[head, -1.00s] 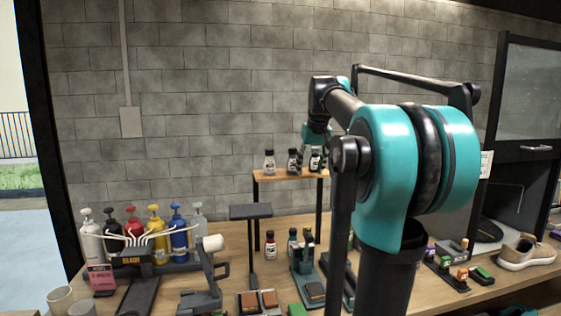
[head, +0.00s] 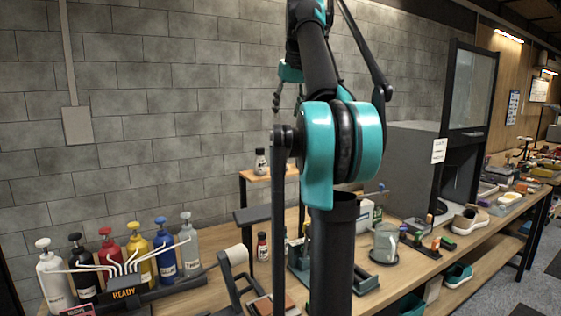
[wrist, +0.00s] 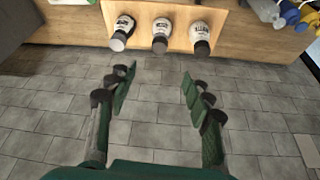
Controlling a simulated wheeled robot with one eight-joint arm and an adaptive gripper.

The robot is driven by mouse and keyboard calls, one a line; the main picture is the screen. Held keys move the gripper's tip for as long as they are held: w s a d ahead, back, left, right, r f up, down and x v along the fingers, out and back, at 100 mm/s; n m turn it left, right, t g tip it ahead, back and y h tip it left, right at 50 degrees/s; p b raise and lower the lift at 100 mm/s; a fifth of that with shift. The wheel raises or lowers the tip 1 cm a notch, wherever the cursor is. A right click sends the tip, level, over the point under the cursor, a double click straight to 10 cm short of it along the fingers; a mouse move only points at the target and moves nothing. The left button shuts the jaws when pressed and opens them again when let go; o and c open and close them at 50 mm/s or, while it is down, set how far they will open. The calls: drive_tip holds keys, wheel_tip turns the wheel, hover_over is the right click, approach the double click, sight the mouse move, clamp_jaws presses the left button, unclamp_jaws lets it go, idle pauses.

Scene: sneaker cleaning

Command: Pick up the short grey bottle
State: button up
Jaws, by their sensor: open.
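Three short bottles with black caps and pale labels stand in a row on the small wooden shelf (wrist: 178,8) at the top of the wrist view: a left one (wrist: 124,25), a middle one (wrist: 162,28) and a right one (wrist: 200,32). I cannot tell which is the short grey bottle. In the head view one greyish bottle (head: 261,162) shows on the shelf (head: 262,176); my arm hides the rest. My gripper (wrist: 157,88) is open and empty, its fingers apart from the bottles. In the head view it hangs above the shelf, partly hidden.
Several pump bottles, including a clear grey one (head: 186,242), stand at the left behind a rack marked READY (head: 124,293). A small bottle (head: 262,247) stands below the shelf. A glass mug (head: 385,243) and a shoe (head: 469,220) are on the bench to the right.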

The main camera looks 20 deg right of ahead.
sight(282, 146)
drive_tip(key=x, duration=1.4)
drive_tip(key=shift+f, duration=0.2)
clamp_jaws()
